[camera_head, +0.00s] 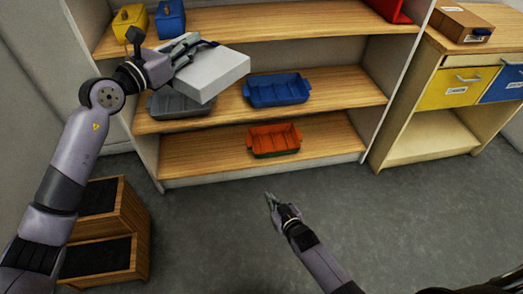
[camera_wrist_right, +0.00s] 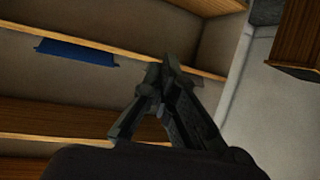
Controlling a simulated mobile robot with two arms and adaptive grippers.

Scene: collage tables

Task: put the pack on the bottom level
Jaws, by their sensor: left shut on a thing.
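The pack (camera_head: 213,73) is a light grey-white box, held in the air in front of the shelf unit at middle-shelf height. My left gripper (camera_head: 183,52) is shut on its left edge. The bottom level (camera_head: 205,155) is a wooden board near the floor, with an orange-red tray (camera_head: 273,140) toward its middle and bare wood to the left and right. My right gripper (camera_head: 271,200) is low over the floor in front of the shelf, apart from everything. In the right wrist view its fingers (camera_wrist_right: 155,78) look close together, with nothing visible between them.
The middle shelf holds a grey tray (camera_head: 180,105), partly behind the pack, and a blue tray (camera_head: 277,90). Yellow (camera_head: 129,21) and blue (camera_head: 170,18) boxes stand on the top shelf. Wooden steps (camera_head: 112,230) stand at left, a drawer cabinet (camera_head: 440,100) at right. Floor in front is clear.

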